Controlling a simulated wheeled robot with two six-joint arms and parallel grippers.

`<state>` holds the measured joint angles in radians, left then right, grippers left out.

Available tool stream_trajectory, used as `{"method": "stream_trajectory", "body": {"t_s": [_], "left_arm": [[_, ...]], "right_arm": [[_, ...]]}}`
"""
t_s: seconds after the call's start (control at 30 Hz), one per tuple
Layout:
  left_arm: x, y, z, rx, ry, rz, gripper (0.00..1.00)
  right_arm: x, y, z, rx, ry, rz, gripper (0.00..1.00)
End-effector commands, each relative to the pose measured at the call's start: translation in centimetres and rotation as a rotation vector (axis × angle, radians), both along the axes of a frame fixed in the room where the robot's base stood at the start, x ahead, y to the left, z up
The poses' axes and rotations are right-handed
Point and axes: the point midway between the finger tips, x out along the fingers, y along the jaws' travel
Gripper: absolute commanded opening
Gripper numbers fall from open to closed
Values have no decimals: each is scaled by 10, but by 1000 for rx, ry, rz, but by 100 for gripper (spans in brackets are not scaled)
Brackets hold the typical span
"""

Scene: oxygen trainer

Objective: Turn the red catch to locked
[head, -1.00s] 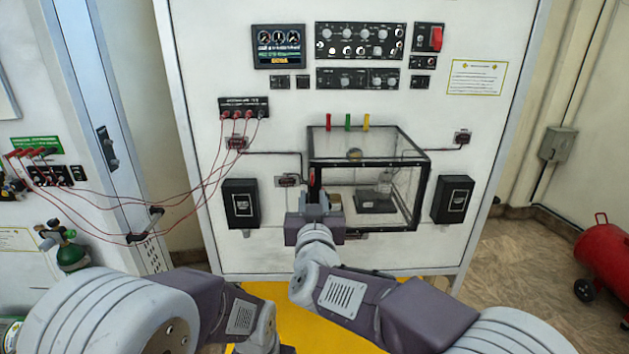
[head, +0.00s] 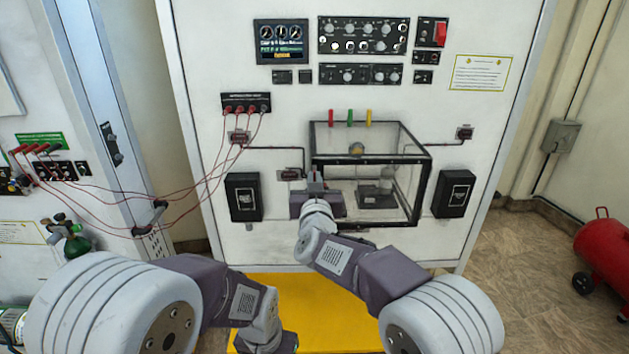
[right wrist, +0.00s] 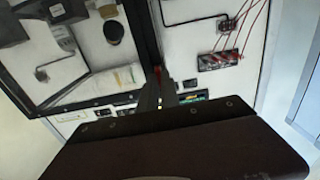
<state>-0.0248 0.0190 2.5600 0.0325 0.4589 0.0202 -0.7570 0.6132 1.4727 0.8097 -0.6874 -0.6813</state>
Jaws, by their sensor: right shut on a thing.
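The clear case (head: 423,190) with a black frame is mounted on the white panel. My right gripper (head: 316,180) is at the case's front left edge and covers the red catch in the head view. In the right wrist view a small bit of the red catch (right wrist: 160,71) shows at the tips of my right gripper (right wrist: 160,86), which is shut on it. How far the catch is turned cannot be seen. My left gripper (head: 270,340) is low at the bottom of the head view; its fingers cannot be made out.
Red leads (head: 212,165) hang from a socket strip (head: 246,103) left of the case. Black boxes flank it at left (head: 244,197) and right (head: 455,194). A yellow platform (head: 310,300) lies below. A red tank (head: 603,252) stands at the right.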

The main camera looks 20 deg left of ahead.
Motion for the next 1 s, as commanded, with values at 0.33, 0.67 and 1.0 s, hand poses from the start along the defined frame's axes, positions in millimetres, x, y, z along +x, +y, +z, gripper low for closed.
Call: {"method": "stream_trajectory", "body": {"t_s": [0.33, 0.67, 1.0], "left_arm": [[0, 0, -8, 0, 0, 0, 36], [0, 0, -27, 0, 0, 0, 36], [0, 0, -47, 0, 0, 0, 36]], "right_arm": [[0, -1, -2, 93, 27, 1, 0], [1, -3, -3, 366, 104, 0, 0], [1, -5, -5, 678, 194, 0, 0]]}}
